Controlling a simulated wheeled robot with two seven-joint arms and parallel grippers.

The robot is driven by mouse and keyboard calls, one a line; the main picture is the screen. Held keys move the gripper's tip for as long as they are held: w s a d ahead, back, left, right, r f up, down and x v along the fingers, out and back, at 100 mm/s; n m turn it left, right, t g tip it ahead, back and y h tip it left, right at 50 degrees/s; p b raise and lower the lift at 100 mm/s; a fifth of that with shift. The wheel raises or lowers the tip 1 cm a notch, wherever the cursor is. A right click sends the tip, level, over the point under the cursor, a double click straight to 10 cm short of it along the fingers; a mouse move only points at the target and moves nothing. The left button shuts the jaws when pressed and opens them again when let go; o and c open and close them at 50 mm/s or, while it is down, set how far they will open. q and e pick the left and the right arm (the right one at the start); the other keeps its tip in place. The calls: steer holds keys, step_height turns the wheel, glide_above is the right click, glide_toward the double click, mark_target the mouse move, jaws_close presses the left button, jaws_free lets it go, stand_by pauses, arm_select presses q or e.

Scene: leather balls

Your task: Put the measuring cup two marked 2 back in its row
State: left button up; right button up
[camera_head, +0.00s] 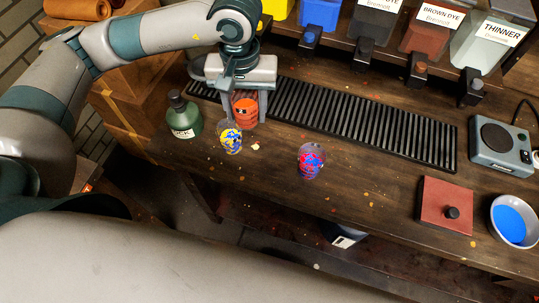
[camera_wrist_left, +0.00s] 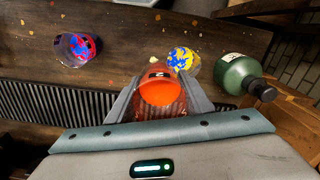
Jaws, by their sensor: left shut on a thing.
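My left gripper (camera_head: 246,106) is shut on an orange-red cup (camera_head: 245,112) with a dark mark, near the left end of the black slatted strip. A clear cup with red and blue paint (camera_head: 311,161) stands farther right (camera_wrist_left: 76,48). No number is readable on either. My right gripper is not in view.
A green bottle (camera_head: 185,117) stands left of the gripper. The black slatted strip (camera_head: 350,122) runs along the bench beneath labelled dispensers (camera_head: 428,38). A grey device (camera_head: 500,145), a red block (camera_head: 446,205) and a blue-filled bowl (camera_head: 512,222) are at right. Bench between the red-blue cup and red block is clear.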

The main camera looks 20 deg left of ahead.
arm_select(q)
steer(key=d+n, duration=0.1)
steer(key=n, duration=0.1)
steer(key=shift+s+d+f+n+p, duration=0.15)
steer(key=shift+s+d+n+p, duration=0.1)
steer(key=shift+d+n+p, duration=0.1)
steer(key=shift+s+d+f+n+p, duration=0.25)
steer(key=shift+d+n, duration=0.5)
steer(key=shift+n, duration=0.55)
steer(key=shift+s+d+f+n+p, duration=0.1)
steer(key=shift+s+d+n+p, duration=0.2)
steer(key=shift+d+n, duration=0.7)
steer(key=shift+s+d+f+n+p, duration=0.25)
steer(key=shift+d+n, duration=0.2)
steer(key=shift+n, duration=1.1)
step_height(320, 180, down, 6)
steer(key=shift+r+p, duration=0.2)
steer(key=shift+p, duration=1)
steer(key=shift+f, duration=0.25)
